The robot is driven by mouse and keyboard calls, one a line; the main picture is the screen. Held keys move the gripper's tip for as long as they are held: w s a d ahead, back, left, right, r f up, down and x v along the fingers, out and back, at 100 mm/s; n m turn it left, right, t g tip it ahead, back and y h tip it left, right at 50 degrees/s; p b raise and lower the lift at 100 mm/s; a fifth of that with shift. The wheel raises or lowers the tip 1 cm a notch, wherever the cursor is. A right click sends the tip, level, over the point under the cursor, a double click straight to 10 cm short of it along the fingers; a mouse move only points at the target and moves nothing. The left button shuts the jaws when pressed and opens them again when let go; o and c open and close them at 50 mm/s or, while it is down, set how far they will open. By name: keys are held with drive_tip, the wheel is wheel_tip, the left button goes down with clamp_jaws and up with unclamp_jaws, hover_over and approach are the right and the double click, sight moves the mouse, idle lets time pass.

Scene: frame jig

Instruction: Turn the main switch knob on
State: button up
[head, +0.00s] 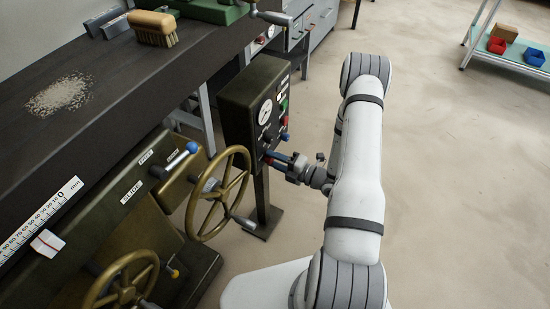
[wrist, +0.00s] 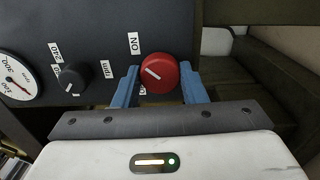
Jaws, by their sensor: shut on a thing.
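The red main switch knob (head: 267,160) is on the front of the dark control box (head: 238,103). In the wrist view the knob (wrist: 160,74) is round with a white pointer line slanting toward the upper left. An ON label (wrist: 134,43) sits up and left of it; a second label below is mostly hidden by the knob and a finger. My gripper (wrist: 159,68) has its two blue fingers on either side of the knob, shut on it. In the head view my gripper (head: 279,158) reaches the lower part of the box from the right.
A black rpm knob (wrist: 72,78) and a white gauge (wrist: 18,80) sit left of the red knob in the wrist view. A brass handwheel (head: 219,193) stands close left of my gripper in the head view. The floor (head: 455,190) to the right is clear.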

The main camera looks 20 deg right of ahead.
drive_tip(key=shift+m, duration=0.3)
drive_tip(key=o, duration=1)
drive_tip(key=v, duration=0.7)
drive_tip(key=shift+s+d, duration=0.25)
drive_tip(key=shift+d, duration=0.05)
